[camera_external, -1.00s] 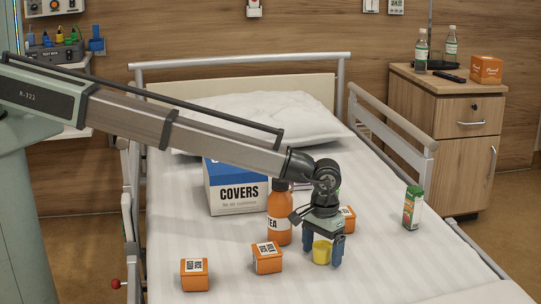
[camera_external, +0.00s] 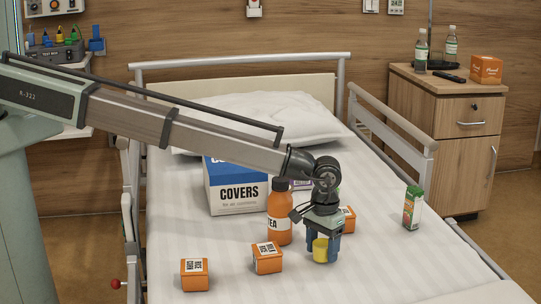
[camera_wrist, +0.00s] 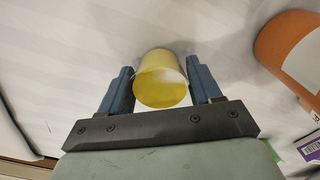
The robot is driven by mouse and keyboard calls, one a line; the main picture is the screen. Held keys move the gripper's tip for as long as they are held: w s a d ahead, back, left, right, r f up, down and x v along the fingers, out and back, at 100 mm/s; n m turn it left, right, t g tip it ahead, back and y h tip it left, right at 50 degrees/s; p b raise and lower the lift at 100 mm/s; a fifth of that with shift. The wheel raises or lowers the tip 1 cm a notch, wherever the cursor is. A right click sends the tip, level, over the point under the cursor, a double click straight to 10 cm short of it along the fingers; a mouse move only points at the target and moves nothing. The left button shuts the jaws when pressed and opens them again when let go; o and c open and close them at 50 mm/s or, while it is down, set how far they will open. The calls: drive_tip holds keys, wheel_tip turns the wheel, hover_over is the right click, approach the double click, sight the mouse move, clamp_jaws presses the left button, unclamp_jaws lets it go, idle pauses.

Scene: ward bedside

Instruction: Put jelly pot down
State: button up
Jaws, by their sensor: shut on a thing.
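The jelly pot is a small yellow cup (camera_external: 320,250) on or just above the white bed sheet; I cannot tell if its base touches. My gripper (camera_external: 321,253) points down over it, with its blue fingers shut on the pot's sides. In the wrist view the yellow pot (camera_wrist: 160,82) sits upright between the two fingers of my gripper (camera_wrist: 161,88). The fingers hide part of the pot's sides in the external view.
An orange tea bottle (camera_external: 279,222) stands close left of my gripper. Orange boxes lie left (camera_external: 267,258), further left (camera_external: 195,274) and behind (camera_external: 348,219). A covers box (camera_external: 237,190) stands behind, a green-capped carton (camera_external: 412,208) right. Bare sheet (camera_external: 385,265) lies front right.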

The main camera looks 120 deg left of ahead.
sight(323, 240)
wheel_tip(323, 240, up, 9)
drive_tip(key=shift+r, duration=0.15)
drive_tip(key=shift+s+a+r, duration=0.1)
drive_tip(key=s+a+r+n, duration=0.2)
drive_tip(key=s+a+r, duration=0.1)
drive_tip(key=s+a, duration=0.65)
drive_tip(key=s+a+r+n, duration=0.1)
drive_tip(key=s+a+r, duration=0.3)
drive_tip(key=s+a, duration=0.5)
drive_tip(key=s+a+r+n, duration=0.1)
drive_tip(key=s+r, duration=0.1)
drive_tip(key=s, duration=0.3)
drive_tip(key=s+a+r, duration=0.2)
drive_tip(key=s+r, duration=0.1)
drive_tip(key=s, duration=0.3)
drive_tip(key=shift+s+d+m, duration=2.7)
drive_tip(key=shift+d+m, duration=0.1)
drive_tip(key=shift+d, duration=0.15)
drive_tip(key=shift+f, duration=4.4)
drive_tip(key=shift+f, duration=0.1)
